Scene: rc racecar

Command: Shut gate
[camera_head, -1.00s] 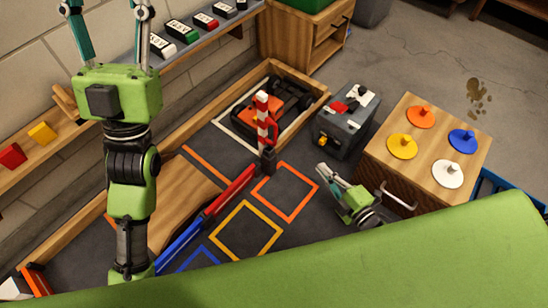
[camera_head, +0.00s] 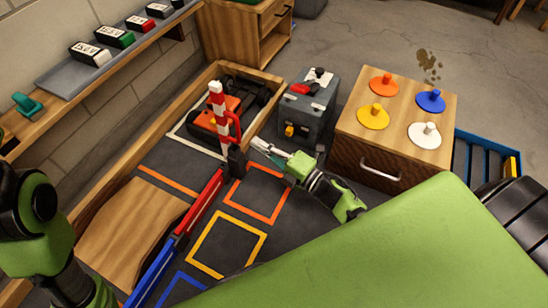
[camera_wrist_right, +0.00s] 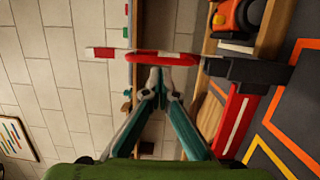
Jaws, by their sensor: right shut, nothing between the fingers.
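The gate is a red-and-white striped barrier arm (camera_head: 217,112), standing nearly upright on a black post (camera_head: 237,162). A curved red handle (camera_head: 235,125) is on its side. In the right wrist view the gate arm (camera_wrist_right: 103,52) runs across above the fingers, with the red handle (camera_wrist_right: 160,58) at its middle. My right gripper (camera_head: 258,145) is to the right of the post, low beside the handle. Its fingertips (camera_wrist_right: 158,73) are together and empty, close to the handle; I cannot tell if they touch. My left gripper is out of view; only its arm shows at lower left.
An orange and black racecar (camera_head: 218,120) sits behind the gate. A grey toolbox (camera_head: 308,118) and a wooden cabinet (camera_head: 350,135) with colored discs stand right of it. A red and blue rail (camera_head: 200,203) runs toward the front. A wooden ramp (camera_head: 125,235) lies at left.

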